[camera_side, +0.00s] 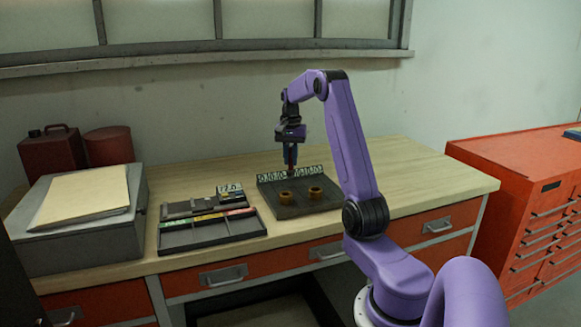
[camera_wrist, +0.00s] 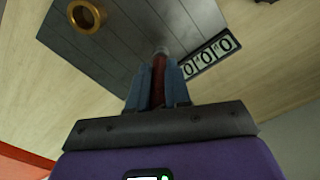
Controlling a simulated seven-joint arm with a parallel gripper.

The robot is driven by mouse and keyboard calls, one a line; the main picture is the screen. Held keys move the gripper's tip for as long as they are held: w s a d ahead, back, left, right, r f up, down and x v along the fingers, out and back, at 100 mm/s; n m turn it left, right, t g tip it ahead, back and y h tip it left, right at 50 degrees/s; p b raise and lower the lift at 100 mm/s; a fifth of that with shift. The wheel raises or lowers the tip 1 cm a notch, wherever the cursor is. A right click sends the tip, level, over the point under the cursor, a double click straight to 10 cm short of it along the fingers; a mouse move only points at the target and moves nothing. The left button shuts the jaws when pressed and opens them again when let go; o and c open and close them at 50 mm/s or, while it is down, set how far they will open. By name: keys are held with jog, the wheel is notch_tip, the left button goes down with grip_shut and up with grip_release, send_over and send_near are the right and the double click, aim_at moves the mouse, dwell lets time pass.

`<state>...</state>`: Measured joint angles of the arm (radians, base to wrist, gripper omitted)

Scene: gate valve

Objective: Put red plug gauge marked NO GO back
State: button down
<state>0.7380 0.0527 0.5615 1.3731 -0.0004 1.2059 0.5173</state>
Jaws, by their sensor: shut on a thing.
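My gripper (camera_side: 290,157) points down over the back of a dark tray (camera_side: 268,203) with brass rings on it. In the wrist view my gripper (camera_wrist: 160,80) has its two blue fingers shut on the red plug gauge (camera_wrist: 159,72). The gauge's grey tip points away from the fingers, over the dark tray (camera_wrist: 125,45). I cannot tell whether the tip touches the tray. No NO GO marking is readable. One brass ring (camera_side: 286,198) and another brass ring (camera_side: 315,192) sit on the tray; one ring also shows in the wrist view (camera_wrist: 86,16).
A number strip (camera_wrist: 210,53) runs along the tray's back edge. Left of the tray lies a dark compartment tray (camera_side: 205,234) with coloured labels, and a small number block (camera_side: 230,191). A grey box with folders (camera_side: 85,205) and red cans (camera_side: 108,146) stand farther left. The bench's right part is clear.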

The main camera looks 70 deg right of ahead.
aim_at(291, 169)
jog(key=shift+w+d+f, duration=0.1)
jog(key=shift+w+f, duration=0.05)
jog(key=shift+f, duration=1.6)
jog(key=shift+f, duration=0.1)
jog(key=c, duration=1.1)
grip_release()
